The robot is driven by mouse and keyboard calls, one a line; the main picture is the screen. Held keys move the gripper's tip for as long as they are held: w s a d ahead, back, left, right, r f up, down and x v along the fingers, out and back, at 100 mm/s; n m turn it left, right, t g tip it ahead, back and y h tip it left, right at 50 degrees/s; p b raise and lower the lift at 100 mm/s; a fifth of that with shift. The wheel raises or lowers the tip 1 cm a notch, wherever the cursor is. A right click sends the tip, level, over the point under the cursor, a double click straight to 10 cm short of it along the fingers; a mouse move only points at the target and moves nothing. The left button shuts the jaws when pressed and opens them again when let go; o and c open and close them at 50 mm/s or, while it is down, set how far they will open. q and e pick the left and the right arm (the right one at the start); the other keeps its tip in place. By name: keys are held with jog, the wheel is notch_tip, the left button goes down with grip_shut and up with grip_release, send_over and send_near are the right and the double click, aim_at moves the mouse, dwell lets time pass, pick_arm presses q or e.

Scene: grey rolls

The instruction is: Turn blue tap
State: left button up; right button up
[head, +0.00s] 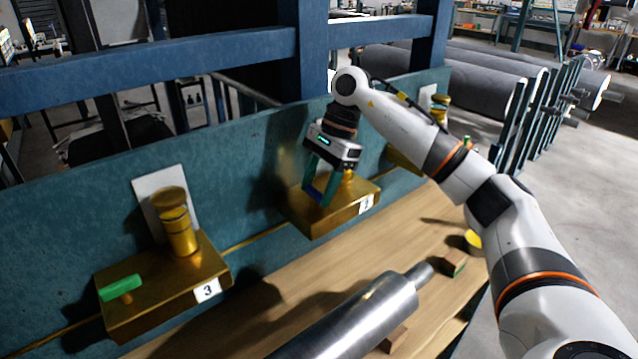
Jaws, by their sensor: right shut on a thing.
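The blue tap (313,194) is a small blue handle on the middle brass block (316,222), which is fixed to the teal panel. My right gripper (319,189) reaches down to it from above, with its teal fingers shut on the tap. The fingers and gripper body hide much of the handle and part of the block, so its exact angle is hard to tell. My left gripper is not in view.
A brass block (190,282) labelled 3 carries a green tap (121,288) and a brass cylinder (177,225). A steel roller (360,318) lies over the wooden bench (258,318). A blue beam (150,62) crosses behind. Large grey rolls (480,85) lie at the back right.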

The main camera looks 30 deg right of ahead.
jog(key=o, duration=1)
jog(key=shift+r, duration=0.1)
jog(key=p+v, duration=0.1)
jog(key=v, duration=1.1)
